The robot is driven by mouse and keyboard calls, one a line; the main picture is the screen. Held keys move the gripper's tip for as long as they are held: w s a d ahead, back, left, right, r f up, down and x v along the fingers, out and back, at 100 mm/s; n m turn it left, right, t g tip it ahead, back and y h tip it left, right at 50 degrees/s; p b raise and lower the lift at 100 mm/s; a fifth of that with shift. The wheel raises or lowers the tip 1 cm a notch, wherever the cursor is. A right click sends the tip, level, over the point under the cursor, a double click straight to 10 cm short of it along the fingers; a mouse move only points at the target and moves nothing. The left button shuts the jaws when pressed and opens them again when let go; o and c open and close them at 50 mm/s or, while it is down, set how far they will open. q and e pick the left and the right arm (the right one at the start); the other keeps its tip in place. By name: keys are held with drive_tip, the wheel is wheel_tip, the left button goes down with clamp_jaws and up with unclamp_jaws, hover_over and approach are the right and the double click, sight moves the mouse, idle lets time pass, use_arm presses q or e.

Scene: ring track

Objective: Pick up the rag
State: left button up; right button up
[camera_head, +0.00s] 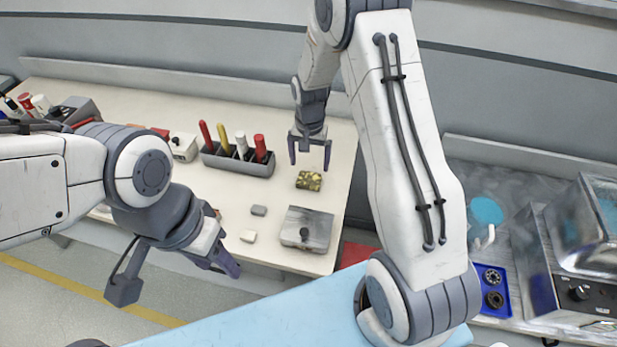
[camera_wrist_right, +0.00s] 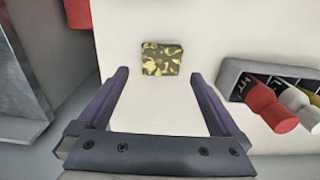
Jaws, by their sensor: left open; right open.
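The rag (camera_head: 309,181) looks like a small folded cloth with a yellow and dark brown pattern, lying flat on the cream table. In the right wrist view the rag (camera_wrist_right: 161,59) lies ahead of the fingertips, roughly centred between them. My right gripper (camera_head: 310,150) is open and empty, above the table just behind the rag; its two fingers also show in the right wrist view (camera_wrist_right: 160,80). My left gripper (camera_head: 228,268) hangs over the floor at the table's front edge, away from the rag; its finger gap is hard to see.
A dark holder (camera_head: 238,160) with red, yellow and white handles stands left of the rag. A grey metal box (camera_head: 306,229) sits in front of it, near the table edge. A blue tray (camera_head: 492,290) is at right.

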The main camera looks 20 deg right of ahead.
sight(309, 178)
wheel_tip(309, 178, down, 2)
drive_tip(key=shift+f, duration=0.25)
drive_tip(key=f, duration=0.1)
drive_tip(key=f+p, duration=0.2)
drive_tip(key=shift+w+f, duration=0.3)
drive_tip(key=shift+f, duration=0.7)
drive_tip(key=c, duration=1.2)
drive_tip(key=shift+c, duration=0.2)
drive_tip(key=shift+r, duration=0.15)
drive_tip(key=shift+w+r, duration=0.1)
drive_tip(key=shift+r, duration=0.15)
drive_tip(key=r, duration=0.1)
drive_tip(key=r+b, duration=0.1)
drive_tip(key=r, duration=0.1)
drive_tip(key=shift+s+d+r+b, duration=0.25)
drive_tip(key=shift+s+r+b, duration=0.1)
drive_tip(key=shift+s, duration=0.05)
drive_tip(key=s+d+r+b, duration=0.1)
drive_tip(key=s+d+r, duration=0.1)
drive_tip(key=s, duration=0.3)
drive_tip(key=s+d+r+b, duration=0.1)
drive_tip(key=s+d+r, duration=0.1)
drive_tip(key=s+r, duration=0.2)
drive_tip(key=shift+s+d+r, duration=0.25)
drive_tip(key=shift+s, duration=0.2)
